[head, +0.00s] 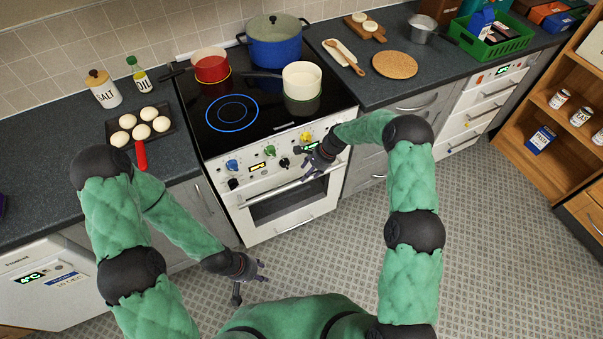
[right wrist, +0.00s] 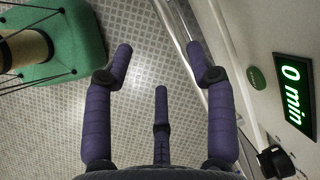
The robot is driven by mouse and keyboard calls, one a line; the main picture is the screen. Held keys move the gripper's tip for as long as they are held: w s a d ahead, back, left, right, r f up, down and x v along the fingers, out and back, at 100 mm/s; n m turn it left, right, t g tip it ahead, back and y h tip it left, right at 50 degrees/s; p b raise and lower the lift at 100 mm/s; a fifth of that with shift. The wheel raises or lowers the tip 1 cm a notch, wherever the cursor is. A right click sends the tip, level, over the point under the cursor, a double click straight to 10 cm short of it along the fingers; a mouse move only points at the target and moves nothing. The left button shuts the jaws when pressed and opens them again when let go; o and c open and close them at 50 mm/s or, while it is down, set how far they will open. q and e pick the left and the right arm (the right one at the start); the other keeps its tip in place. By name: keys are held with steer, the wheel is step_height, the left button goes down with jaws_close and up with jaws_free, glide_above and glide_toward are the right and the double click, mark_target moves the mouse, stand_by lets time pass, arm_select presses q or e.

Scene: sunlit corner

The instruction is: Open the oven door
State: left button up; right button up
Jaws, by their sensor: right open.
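The white oven (head: 285,205) has its door shut in the head view, with a dark window and a long bar handle (head: 262,196) across its top. My right gripper (head: 312,172) is at the right part of the oven front, close to the handle. In the right wrist view its purple fingers (right wrist: 160,65) are spread and empty, with floor showing between them. A metal bar, apparently the handle (right wrist: 181,28), runs beside and partly behind the right-hand finger; I cannot tell whether they touch. My left gripper (head: 249,280) hangs low in front of the oven, its fingers apart and empty.
Above the door is a panel with knobs (head: 270,151) and a green display reading "0 min" (right wrist: 294,96). Pots, including a blue one (head: 274,45), stand on the hob. The tiled floor (head: 320,255) before the oven is free except for my arms.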

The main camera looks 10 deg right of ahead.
mark_target(296, 185)
steer(key=x, duration=0.3)
steer(key=b+x, duration=0.1)
steer(key=x, duration=0.3)
steer(key=w+b+x, duration=0.1)
steer(key=x, duration=0.2)
steer(key=shift+a+f, duration=0.1)
steer(key=shift+a, duration=0.1)
steer(key=shift+s, duration=0.1)
steer(key=shift+c, duration=0.2)
jaws_close()
